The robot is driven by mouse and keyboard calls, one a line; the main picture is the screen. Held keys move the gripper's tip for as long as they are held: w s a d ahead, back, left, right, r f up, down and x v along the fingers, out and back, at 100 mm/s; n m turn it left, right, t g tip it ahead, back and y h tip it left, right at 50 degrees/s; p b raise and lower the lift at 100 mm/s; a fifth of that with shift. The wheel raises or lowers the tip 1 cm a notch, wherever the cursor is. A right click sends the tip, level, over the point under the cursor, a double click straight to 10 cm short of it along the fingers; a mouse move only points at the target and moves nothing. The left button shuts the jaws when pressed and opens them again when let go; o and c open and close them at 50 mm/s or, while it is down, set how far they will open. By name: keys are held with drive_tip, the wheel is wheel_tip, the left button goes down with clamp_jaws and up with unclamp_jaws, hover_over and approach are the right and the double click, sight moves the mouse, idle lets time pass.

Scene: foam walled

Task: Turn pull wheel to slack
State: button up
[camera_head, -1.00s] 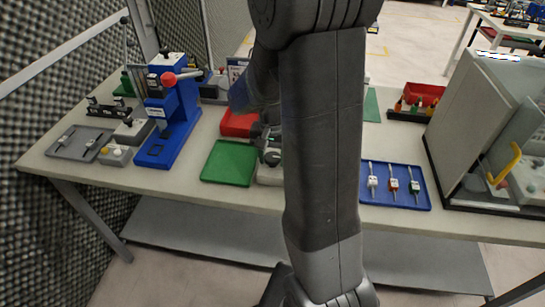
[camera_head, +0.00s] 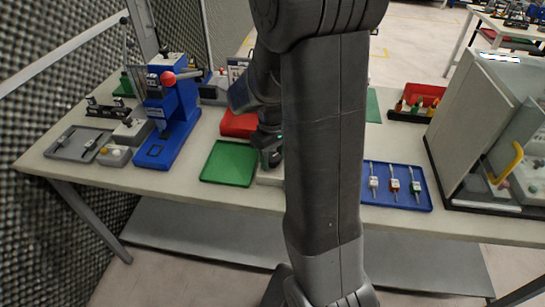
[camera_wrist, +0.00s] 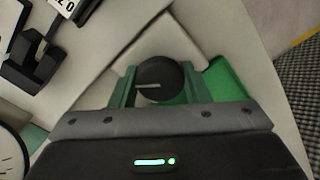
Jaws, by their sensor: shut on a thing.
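The pull wheel (camera_wrist: 160,78) is a round black knob with a pale mark line across its face, seen in the wrist view. My gripper (camera_wrist: 158,90) has its green-grey fingers on both sides of the wheel, shut on it. In the head view my gripper (camera_head: 268,155) is low over the table beside the green tray, partly hidden by my own arm. The wheel itself cannot be made out in the head view. The pale body around the wheel shows in the wrist view, with a black bracket part (camera_wrist: 35,58) at the left.
A green tray (camera_head: 229,163) lies left of my gripper, with a red tray (camera_head: 238,124) behind it. A blue press (camera_head: 170,115) stands farther left. A blue tray with several small parts (camera_head: 400,202) and a glass-fronted cabinet (camera_head: 470,130) are at the right.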

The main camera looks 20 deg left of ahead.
sight(272, 156)
drive_tip(key=n, duration=0.3)
drive_tip(key=shift+n, duration=2.2)
drive_tip(key=o, duration=1)
drive_tip(key=shift+c, duration=0.2)
drive_tip(key=shift+r, duration=0.1)
wheel_tip(272, 156, up, 14)
drive_tip(key=shift+f, duration=0.25)
wheel_tip(272, 156, down, 14)
drive_tip(key=shift+r, duration=0.15)
